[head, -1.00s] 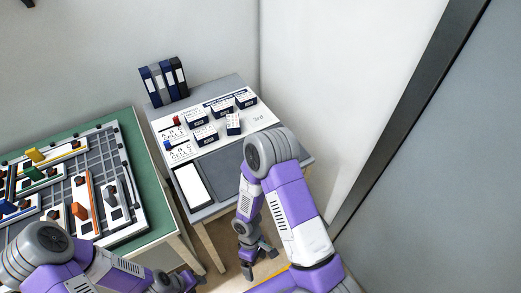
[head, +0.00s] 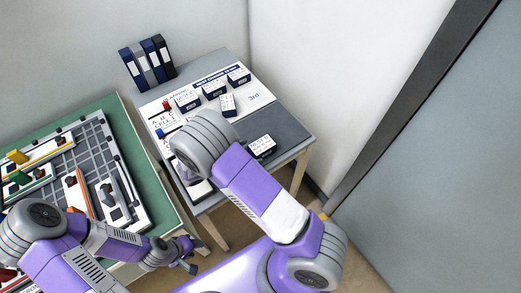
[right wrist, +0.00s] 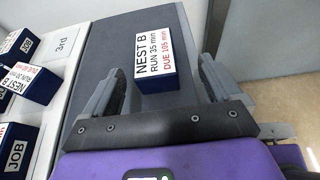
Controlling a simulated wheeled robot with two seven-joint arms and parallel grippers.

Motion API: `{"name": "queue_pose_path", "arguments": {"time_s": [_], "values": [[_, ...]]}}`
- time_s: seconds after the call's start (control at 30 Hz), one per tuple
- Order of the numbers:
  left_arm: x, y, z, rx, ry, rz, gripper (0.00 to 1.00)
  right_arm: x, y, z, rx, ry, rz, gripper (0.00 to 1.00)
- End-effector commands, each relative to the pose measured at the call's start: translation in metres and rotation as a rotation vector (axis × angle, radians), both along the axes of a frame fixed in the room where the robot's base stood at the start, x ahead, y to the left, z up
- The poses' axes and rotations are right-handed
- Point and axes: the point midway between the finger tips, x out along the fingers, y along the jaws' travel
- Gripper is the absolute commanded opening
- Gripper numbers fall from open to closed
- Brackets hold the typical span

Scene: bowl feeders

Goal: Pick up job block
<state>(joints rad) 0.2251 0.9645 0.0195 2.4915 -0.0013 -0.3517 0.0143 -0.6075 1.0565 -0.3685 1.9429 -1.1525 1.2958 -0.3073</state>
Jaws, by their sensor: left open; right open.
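A job block (right wrist: 157,48) with a white top reading "NEST B, RUN 35 min, DUE 105 min" and a blue side lies on the dark grey mat (right wrist: 110,45). It also shows in the head view (head: 262,147), right of my right arm. My right gripper (right wrist: 164,65) is open, with a finger on either side of the block's near part and gaps to both. In the head view my arm hides this gripper. Several other job blocks (head: 239,76) stand on the white planning board (head: 262,97). My left gripper (head: 187,256) is open and empty, low beside the tables.
A green table (head: 155,195) with a gridded tray of coloured parts (head: 90,150) stands at the left. Binders (head: 147,62) stand at the desk's back. A wall is close on the right. The mat around the NEST B block is clear.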

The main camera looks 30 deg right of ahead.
Motion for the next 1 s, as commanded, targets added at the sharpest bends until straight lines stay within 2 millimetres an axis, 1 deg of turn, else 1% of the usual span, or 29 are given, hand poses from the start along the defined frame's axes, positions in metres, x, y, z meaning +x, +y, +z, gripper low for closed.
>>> {"name": "queue_pose_path", "arguments": {"time_s": [0.03, 0.17, 0.27, 0.47, 0.6, 0.73, 0.83, 1.0], "values": [[0.000, 0.000, -0.009, 0.000, -0.001, 0.000, 0.43, 0.000, 0.000, -0.009, 0.001, 0.000, -0.001, 0.92], [0.001, 0.000, -0.013, 0.000, -0.001, 0.000, 0.43, 0.000, -0.002, -0.014, 0.001, 0.001, -0.002, 0.92], [0.001, 0.000, -0.014, 0.000, -0.001, 0.000, 0.43, 0.001, -0.009, -0.017, 0.001, 0.001, -0.003, 0.92], [0.001, 0.000, -0.018, 0.000, -0.001, -0.001, 0.43, 0.003, -0.030, -0.024, 0.002, 0.002, -0.005, 0.92], [0.001, 0.000, -0.023, 0.000, -0.001, -0.001, 0.43, 0.007, -0.050, -0.032, 0.001, 0.001, -0.005, 0.92], [0.001, 0.000, -0.025, 0.000, -0.001, 0.000, 0.43, 0.008, -0.065, -0.038, 0.002, 0.000, -0.003, 0.92], [0.001, 0.000, -0.026, 0.000, -0.001, -0.001, 0.43, 0.009, -0.070, -0.040, 0.003, 0.000, -0.004, 0.92], [0.001, 0.000, -0.025, 0.000, -0.001, 0.000, 0.43, 0.009, -0.071, -0.039, 0.003, 0.000, -0.002, 0.92]]}}
